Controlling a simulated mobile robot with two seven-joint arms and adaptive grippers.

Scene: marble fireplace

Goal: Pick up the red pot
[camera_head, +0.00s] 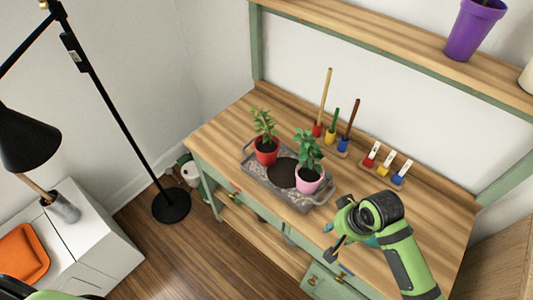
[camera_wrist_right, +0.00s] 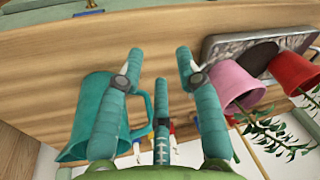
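The red pot (camera_head: 266,158) holds a green leafy plant and stands upright on the left part of a grey tray (camera_head: 249,172) on the wooden bench. The red pot also shows at the right edge of the right wrist view (camera_wrist_right: 294,71), partly cut off. My right gripper (camera_head: 334,238) is over the bench's front right part, to the right of the tray and apart from the red pot. In the right wrist view its fingers (camera_wrist_right: 160,62) are spread, with nothing between them. My left gripper is not in view.
A pink pot (camera_head: 310,183) with a plant stands on the tray between the red pot and my right gripper. A teal pitcher (camera_wrist_right: 88,95) is close beside my right fingers. Garden tools (camera_head: 326,105) stand behind the tray. A black floor lamp (camera_head: 110,120) is left.

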